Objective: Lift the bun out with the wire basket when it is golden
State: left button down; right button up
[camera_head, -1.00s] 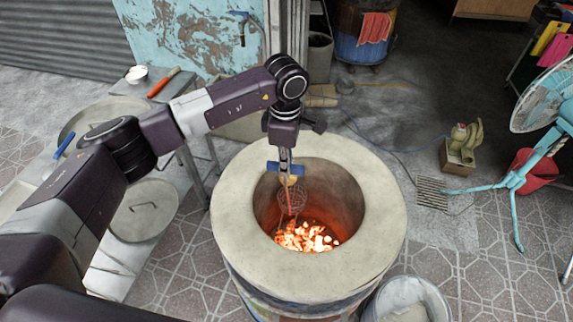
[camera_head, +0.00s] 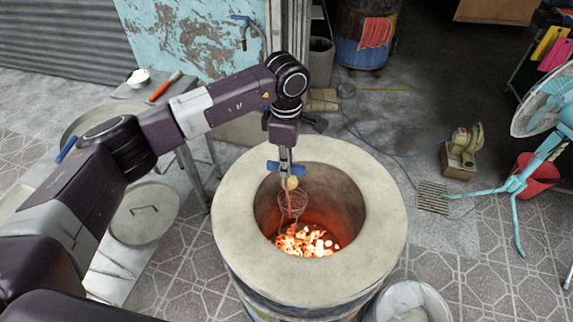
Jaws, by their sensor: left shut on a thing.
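The barrel oven (camera_head: 384,215) stands in the middle with its round mouth open and glowing coals (camera_head: 307,241) at the bottom. My left gripper (camera_head: 287,172) points down over the far left part of the mouth and is shut on the wire basket (camera_head: 293,203), near its top. The basket hangs inside the mouth above the coals. A small pale tan, round piece shows just below the fingers; I cannot tell whether it is the bun or part of the handle. No bun shows clearly in the basket. My right gripper is not in view.
A bucket (camera_head: 410,300) stands close at the oven's front right. A turquoise fan (camera_head: 540,105) stands at the right.

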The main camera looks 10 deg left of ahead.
pick_arm(q)
jog(key=shift+w+a+r, duration=0.15)
jog(key=shift+w+r, duration=0.1)
jog(key=shift+r, duration=0.3)
jog(key=shift+w+a+r, duration=0.1)
jog(key=shift+w+r, duration=0.1)
jog(key=shift+r, duration=0.3)
jog(key=shift+s, duration=0.1)
dwell(0.3)
jog(key=shift+s+d, duration=0.1)
dwell(0.6)
jog(key=shift+s+d, duration=0.75)
jog(key=shift+s, duration=0.25)
jog(key=shift+s+d, duration=0.75)
jog(key=shift+s, duration=0.25)
notch_tip(320, 180, up, 23)
jog(key=p, duration=0.9)
jog(key=shift+f, duration=0.2)
